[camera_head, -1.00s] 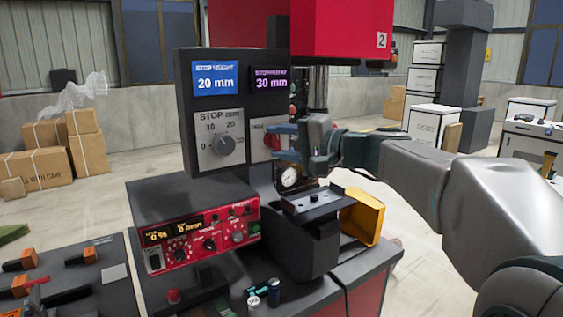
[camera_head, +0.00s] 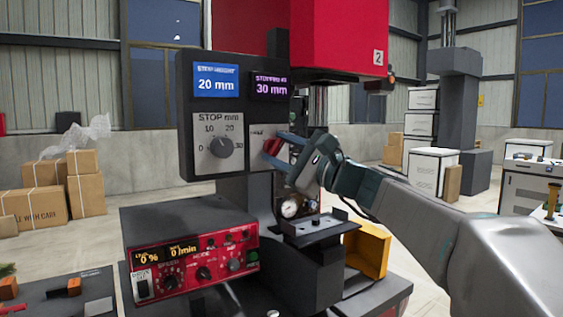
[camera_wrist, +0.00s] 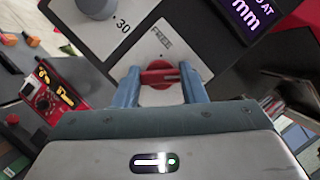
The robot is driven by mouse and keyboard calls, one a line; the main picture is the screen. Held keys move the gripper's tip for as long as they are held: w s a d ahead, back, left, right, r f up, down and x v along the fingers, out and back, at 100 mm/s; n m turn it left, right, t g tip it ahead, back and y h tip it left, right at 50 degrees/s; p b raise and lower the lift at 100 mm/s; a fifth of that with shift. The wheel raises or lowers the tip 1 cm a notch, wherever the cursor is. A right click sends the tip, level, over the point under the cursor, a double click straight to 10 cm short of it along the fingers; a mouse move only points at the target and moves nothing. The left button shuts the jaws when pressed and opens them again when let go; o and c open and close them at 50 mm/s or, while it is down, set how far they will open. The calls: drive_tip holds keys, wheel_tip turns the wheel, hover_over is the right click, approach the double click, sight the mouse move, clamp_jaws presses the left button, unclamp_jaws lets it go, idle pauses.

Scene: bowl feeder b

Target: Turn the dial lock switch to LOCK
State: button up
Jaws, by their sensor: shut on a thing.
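The dial lock switch (camera_wrist: 158,77) is a red knob on a light plate, right of the STOP dial (camera_head: 221,148). In the head view its red knob (camera_head: 272,148) is partly covered by my fingers. My gripper (camera_head: 281,149) reaches it from the right. In the wrist view my gripper (camera_wrist: 161,88) has one blue-grey finger on either side of the knob and is shut on it. A pale mark on the knob lies roughly crosswise between the fingers. A label reading about FREE shows on the plate above the knob; no LOCK label is readable.
Displays above read 20 mm (camera_head: 216,80) and 30 mm (camera_head: 270,87). A red control box (camera_head: 195,265) stands below left, and a gauge (camera_head: 290,208) and yellow bin (camera_head: 366,250) below right. The red press head (camera_head: 340,38) overhangs the arm.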

drive_tip(key=shift+f+m+t+b, duration=0.1)
drive_tip(key=shift+m+t+b, duration=0.3)
drive_tip(key=shift+m, duration=0.5)
drive_tip(key=o, duration=1)
drive_tip(key=b+v, duration=0.2)
drive_tip(key=v, duration=1.1)
drive_tip(key=shift+s+d, duration=0.25)
